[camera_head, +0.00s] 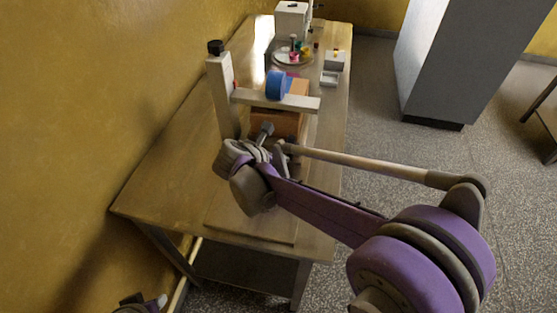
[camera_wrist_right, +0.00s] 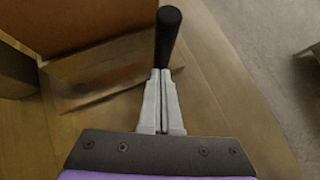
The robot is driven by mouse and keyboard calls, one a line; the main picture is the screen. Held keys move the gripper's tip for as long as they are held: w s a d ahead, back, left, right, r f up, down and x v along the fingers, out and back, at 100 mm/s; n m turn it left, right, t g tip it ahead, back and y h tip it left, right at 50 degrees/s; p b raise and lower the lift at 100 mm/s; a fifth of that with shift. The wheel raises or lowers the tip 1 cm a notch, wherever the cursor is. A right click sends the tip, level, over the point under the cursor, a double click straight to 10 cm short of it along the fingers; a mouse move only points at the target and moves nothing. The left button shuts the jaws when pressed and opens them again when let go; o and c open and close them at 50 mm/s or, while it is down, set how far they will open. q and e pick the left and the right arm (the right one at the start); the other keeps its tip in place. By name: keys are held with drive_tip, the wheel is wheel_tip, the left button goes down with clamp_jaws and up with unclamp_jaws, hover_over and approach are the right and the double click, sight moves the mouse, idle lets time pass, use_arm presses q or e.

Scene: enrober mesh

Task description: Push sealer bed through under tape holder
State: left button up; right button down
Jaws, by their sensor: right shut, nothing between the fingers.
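The sealer bed (camera_head: 280,228) is a flat wooden board on the table, partly hidden by my right arm. The tape holder (camera_head: 290,100) is a pale arm on an upright post, carrying a blue tape roll (camera_head: 276,85). A brown box (camera_head: 277,123) stands under and just behind it; its side also shows at the upper left of the right wrist view (camera_wrist_right: 85,22). My right gripper (camera_head: 264,136) is shut and empty, on the near side of the box. In the wrist view a dark rod (camera_wrist_right: 168,38) shows just beyond its fingertips (camera_wrist_right: 161,76); contact is unclear. Part of my left gripper (camera_head: 150,303) shows low at the left, jaws unclear.
The wooden table (camera_head: 165,190) has free room at the left and front. A round tray (camera_head: 292,57) with small coloured things, grey boxes (camera_head: 333,62) and a white machine (camera_head: 291,20) stand at the far end. A grey cabinet (camera_head: 450,60) stands on the floor at the right.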

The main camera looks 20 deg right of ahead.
sight(284, 147)
drive_tip(key=w+d, duration=0.1)
drive_tip(key=w, duration=0.1)
drive_tip(key=w+d, duration=0.2)
drive_tip(key=shift+s+a+r, duration=0.1)
idle(0.5)
